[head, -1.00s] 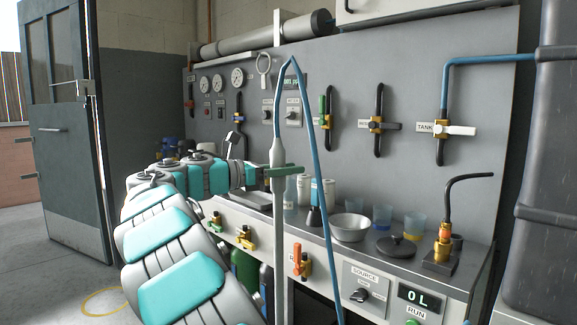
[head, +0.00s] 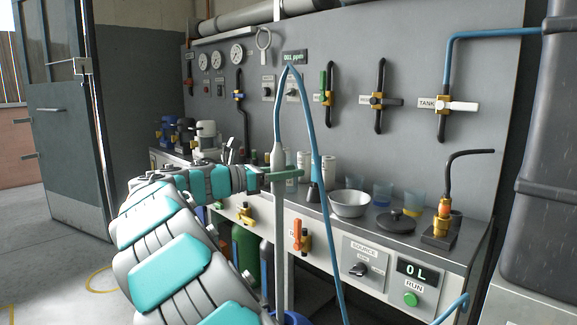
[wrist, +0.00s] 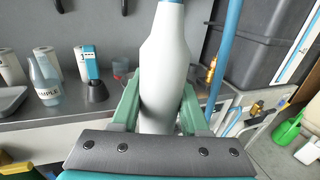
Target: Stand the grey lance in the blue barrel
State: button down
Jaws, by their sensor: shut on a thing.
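The grey lance (head: 278,225) hangs upright in my gripper (head: 286,174), with a blue hose curving up and over from its top. My gripper's green fingers are shut around the lance's upper part. The wrist view shows the lance's thick pale body (wrist: 165,75) between the fingers (wrist: 160,108). A blue rounded rim, likely the blue barrel (head: 296,318), shows at the bottom edge of the head view, close to the lance's lower part. The lance's lower end is out of frame, so I cannot tell whether it is inside the barrel.
A workbench (head: 330,225) with a metal bowl (head: 350,204), cups and bottles stands behind the lance. A green cylinder (head: 246,250) stands below it. A large dark tank (head: 545,170) is at the right. Open floor (head: 60,260) lies at the left.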

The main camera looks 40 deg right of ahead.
notch_tip(320, 180, down, 36)
jog(key=b, duration=0.7)
jog(key=shift+r, duration=0.15)
dwell(2.8)
jog(key=shift+c, duration=1.6)
grip_release()
jog(key=v, duration=0.7)
jog(key=shift+a, duration=0.4)
jog(key=shift+w+a, duration=0.1)
jog(key=shift+a, duration=0.05)
